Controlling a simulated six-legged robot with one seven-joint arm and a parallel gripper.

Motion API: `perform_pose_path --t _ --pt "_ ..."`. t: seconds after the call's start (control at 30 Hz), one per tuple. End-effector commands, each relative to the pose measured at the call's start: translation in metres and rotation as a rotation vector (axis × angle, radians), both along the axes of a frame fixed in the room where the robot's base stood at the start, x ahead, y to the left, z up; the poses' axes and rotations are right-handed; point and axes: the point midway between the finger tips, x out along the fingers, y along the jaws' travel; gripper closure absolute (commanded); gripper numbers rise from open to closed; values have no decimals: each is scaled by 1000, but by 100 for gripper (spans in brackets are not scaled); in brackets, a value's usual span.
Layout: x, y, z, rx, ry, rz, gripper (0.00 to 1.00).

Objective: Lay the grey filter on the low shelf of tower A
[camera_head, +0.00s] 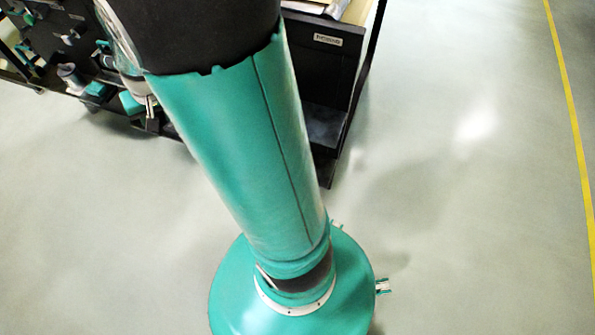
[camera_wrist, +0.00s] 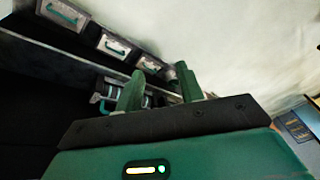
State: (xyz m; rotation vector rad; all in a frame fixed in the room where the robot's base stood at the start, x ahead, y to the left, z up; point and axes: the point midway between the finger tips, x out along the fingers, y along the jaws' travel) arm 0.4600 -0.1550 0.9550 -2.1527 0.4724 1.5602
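In the wrist view, my gripper (camera_wrist: 160,84) shows two green fingers standing apart, with no object clearly held between them. Past the fingers is a dark rack (camera_wrist: 45,50) carrying grey boxes with green handles. I cannot pick out the grey filter for certain. A small grey round piece (camera_head: 68,73) sits on the dark rack at the upper left of the head view, but I cannot tell what it is. I cannot tell which unit is tower A. My green arm hides the middle of the head view.
A black cabinet (camera_head: 325,75) with a small label stands behind my arm in the head view, with an open low bay (camera_head: 322,125). Pale floor (camera_head: 460,200) is clear to the right, up to a yellow line (camera_head: 572,100). Floor at the left is also clear.

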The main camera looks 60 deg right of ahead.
Motion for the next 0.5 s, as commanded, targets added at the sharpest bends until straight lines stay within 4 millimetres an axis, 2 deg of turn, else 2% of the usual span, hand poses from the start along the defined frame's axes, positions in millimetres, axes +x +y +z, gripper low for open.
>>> perform_pose_path --t 0.03,0.2,0.4,0.5 --pt "-6 17 22 -15 -20 44 62" --pt "-37 64 72 -57 -55 176 62" --pt "-84 110 118 -111 -101 322 62" --pt "-111 128 134 -141 -124 390 62"
